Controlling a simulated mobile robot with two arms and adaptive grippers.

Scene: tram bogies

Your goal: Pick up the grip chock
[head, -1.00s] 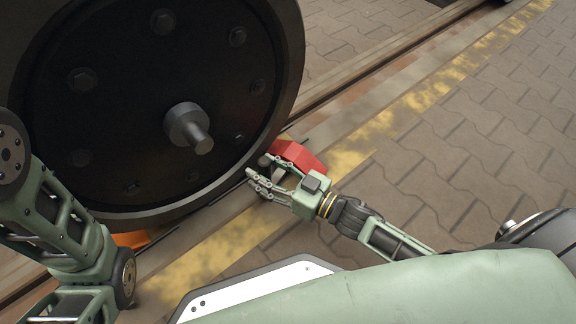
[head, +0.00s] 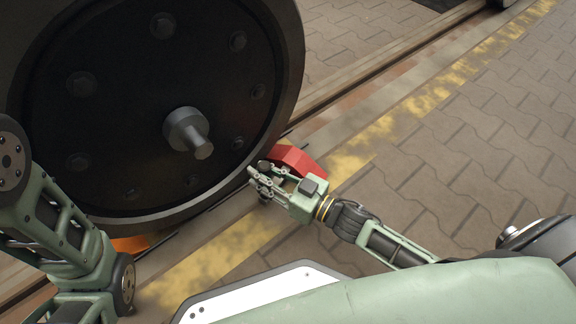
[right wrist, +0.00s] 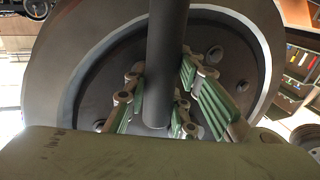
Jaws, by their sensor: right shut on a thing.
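The grip chock (head: 297,158) is a red block on the ground beside the rail, close to the right edge of the big dark wheel (head: 150,110). My right gripper (head: 262,180) is in front of it, with its fingers closed. In the right wrist view, the fingers (right wrist: 155,105) close around a dark round bar (right wrist: 164,70), which looks like the chock's handle. The gripper hides part of the chock in the head view, and the red block does not show in the wrist view. My left arm shows at the left, but its gripper is out of view.
The wheel with its protruding hub (head: 188,132) stands right next to my right gripper. An orange thing (head: 130,243) lies low behind the wheel's lower edge. A worn yellow strip (head: 400,108) runs along the rail, and the paving (head: 470,150) to the right is clear.

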